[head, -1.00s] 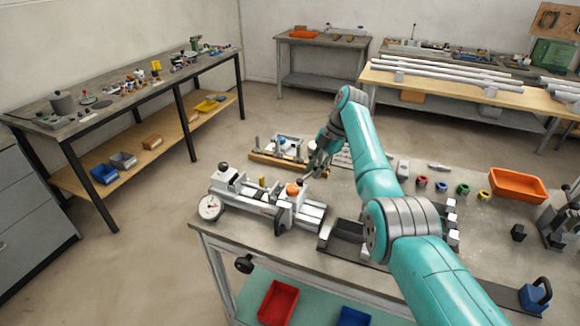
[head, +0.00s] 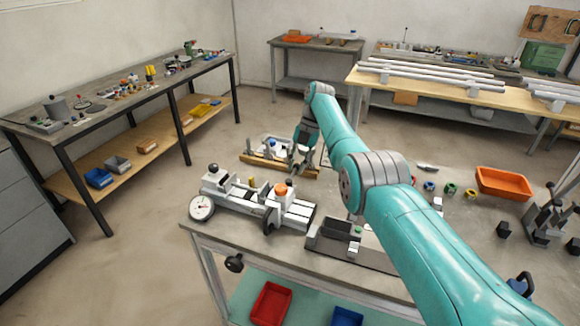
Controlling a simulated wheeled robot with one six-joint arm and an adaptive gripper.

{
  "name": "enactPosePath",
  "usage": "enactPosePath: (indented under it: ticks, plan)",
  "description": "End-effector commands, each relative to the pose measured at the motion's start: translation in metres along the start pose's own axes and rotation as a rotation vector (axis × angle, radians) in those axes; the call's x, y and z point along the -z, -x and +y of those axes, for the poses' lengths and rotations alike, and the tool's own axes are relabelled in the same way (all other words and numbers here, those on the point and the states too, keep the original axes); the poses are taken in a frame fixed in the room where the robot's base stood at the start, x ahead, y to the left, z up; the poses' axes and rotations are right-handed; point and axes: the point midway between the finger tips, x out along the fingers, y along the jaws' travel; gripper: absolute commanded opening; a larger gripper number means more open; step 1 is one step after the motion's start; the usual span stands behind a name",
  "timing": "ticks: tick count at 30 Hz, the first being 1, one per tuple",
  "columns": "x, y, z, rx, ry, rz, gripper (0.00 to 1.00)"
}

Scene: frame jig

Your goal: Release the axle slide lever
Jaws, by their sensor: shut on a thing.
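The frame jig (head: 255,207), a pale rail with blocks and a round dial gauge (head: 202,208) at its left end, stands on the bench's left part. An orange knob (head: 281,188) tops its right-hand block. My gripper (head: 294,172) points down just behind and above this block, its fingers close together. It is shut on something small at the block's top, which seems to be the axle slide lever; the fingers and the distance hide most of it. I cannot make out the lever's angle.
Behind the jig lies a wooden fixture board (head: 262,163) with upright parts. A dark angled holder (head: 330,240) sits to the jig's right. Coloured rings (head: 449,189) and an orange bin (head: 503,184) are farther right. My arm crosses the bench.

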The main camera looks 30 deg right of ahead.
Motion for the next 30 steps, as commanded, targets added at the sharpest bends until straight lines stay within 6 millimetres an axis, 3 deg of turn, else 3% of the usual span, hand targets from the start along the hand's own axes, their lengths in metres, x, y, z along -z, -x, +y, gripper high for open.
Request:
enactPosePath:
  ticks: [15,16,17,30]
  plan:
    - [-0.0032,0.002,-0.0026,-0.002,0.001,-0.007,0.0]
    - [-0.0032,0.0021,-0.0025,-0.002,0.001,-0.007,0.3]
    - [-0.0032,0.002,-0.0025,-0.002,0.001,-0.007,0.36]
    - [0.0003,-0.001,0.0014,-0.001,0.0,-0.002,0.36]
